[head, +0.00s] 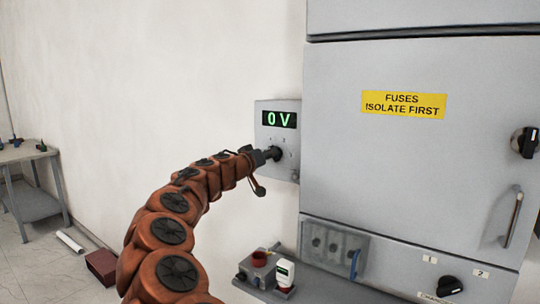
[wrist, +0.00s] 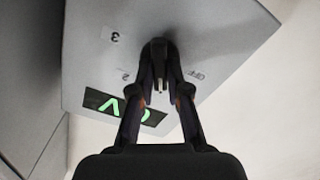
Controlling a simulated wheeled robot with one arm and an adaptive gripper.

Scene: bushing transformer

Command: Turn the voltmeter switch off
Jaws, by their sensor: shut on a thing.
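The voltmeter panel (head: 264,110) is a grey box on the wall with a green display (head: 279,119) reading "0 V". Its switch (wrist: 158,65) is a dark knob below the display. In the wrist view the panel is upside down, with "3", "2" and "OFF" marks around the knob. A dark pointer part of the knob shows between "2" and "OFF", towards the display; the exact setting is unclear. My gripper (wrist: 160,90) is shut on the knob, one finger on each side. In the head view my gripper (head: 268,154) hides most of the knob.
A grey cabinet (head: 400,160) with a yellow "FUSES ISOLATE FIRST" label stands just right of the panel. A shelf (head: 330,290) below holds a red-topped box (head: 259,258) and a small white device (head: 285,274). A table (head: 25,152) stands far left.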

